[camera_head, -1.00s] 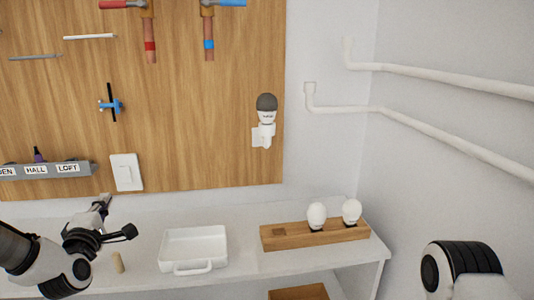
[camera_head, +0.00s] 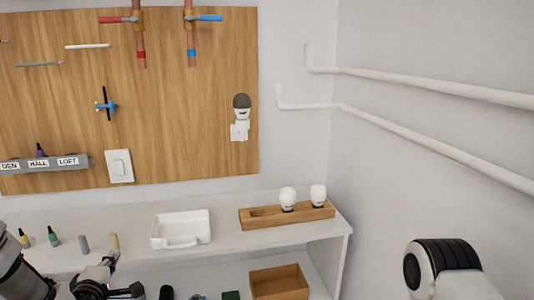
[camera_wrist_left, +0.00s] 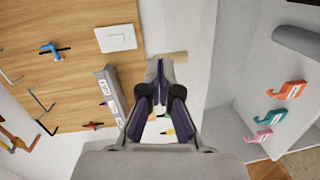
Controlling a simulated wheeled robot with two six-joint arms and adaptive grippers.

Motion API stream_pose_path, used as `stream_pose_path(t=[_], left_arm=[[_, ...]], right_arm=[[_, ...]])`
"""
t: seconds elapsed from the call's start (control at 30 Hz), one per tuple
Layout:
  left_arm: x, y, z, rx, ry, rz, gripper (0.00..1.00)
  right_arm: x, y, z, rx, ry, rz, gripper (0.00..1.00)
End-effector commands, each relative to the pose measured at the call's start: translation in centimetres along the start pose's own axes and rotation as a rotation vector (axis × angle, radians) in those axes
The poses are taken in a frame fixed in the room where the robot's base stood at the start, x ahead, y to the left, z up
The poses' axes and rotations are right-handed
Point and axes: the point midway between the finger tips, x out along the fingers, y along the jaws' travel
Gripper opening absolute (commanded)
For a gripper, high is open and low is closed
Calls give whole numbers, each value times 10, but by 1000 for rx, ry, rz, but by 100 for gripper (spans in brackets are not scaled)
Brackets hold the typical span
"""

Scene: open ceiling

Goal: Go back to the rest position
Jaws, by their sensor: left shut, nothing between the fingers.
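My left gripper (camera_head: 108,264) is low at the left in the head view, in front of the shelf's front edge. It is shut and empty. In the left wrist view its fingertips (camera_wrist_left: 160,66) come together, pointing toward the shelf.
The white shelf (camera_head: 222,236) holds a white tray (camera_head: 161,242), a wooden block (camera_head: 262,223) with two white bulbs, and small bottles at left. An open wooden box (camera_head: 280,285) is below. White pipes (camera_head: 430,83) run along the right wall.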

Motion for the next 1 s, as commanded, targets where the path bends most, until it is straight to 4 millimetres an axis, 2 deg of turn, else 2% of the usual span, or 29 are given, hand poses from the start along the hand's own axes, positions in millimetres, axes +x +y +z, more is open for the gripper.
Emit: stream_pose_path(t=[0.03,0.17,0.27,0.3,0.37,0.4,0.47,0.5,0.57,0.6,0.63,0.7,0.77,0.83,1.0], left_arm=[[-4,-20,10,19,-20,-43,0],[-22,-81,39,87,-85,-182,0],[-52,-143,66,189,-165,-336,0],[-70,-172,78,246,-209,-411,0],[-102,-214,94,347,-287,-529,0],[-127,-240,103,421,-347,-606,0],[-168,-276,113,540,-451,-720,0],[-198,-297,118,624,-532,-795,0],[-245,-322,123,762,-674,-897,0],[-276,-333,123,860,-782,-956,0],[-297,-338,122,940,-875,-990,0],[-328,-339,116,1087,-1055,-1023,0],[-340,-341,113,1168,-1161,-1017,0],[-344,-342,113,1226,-1229,-994,0],[-344,-342,113,1254,-1252,-974,0]], right_arm=[[0,0,0,0,0,0,40],[0,0,0,0,-1,0,40],[0,0,0,0,0,0,40],[0,0,0,0,0,0,40],[0,0,0,0,0,0,40],[0,0,0,0,0,0,40],[0,0,0,0,0,0,40],[0,0,0,0,0,0,40],[0,0,0,0,0,0,40],[0,0,0,0,0,0,40],[0,0,0,0,0,0,40],[0,0,0,0,-1,0,40],[0,0,0,0,0,0,40],[0,0,0,0,-1,0,40],[0,0,0,0,0,0,40]])
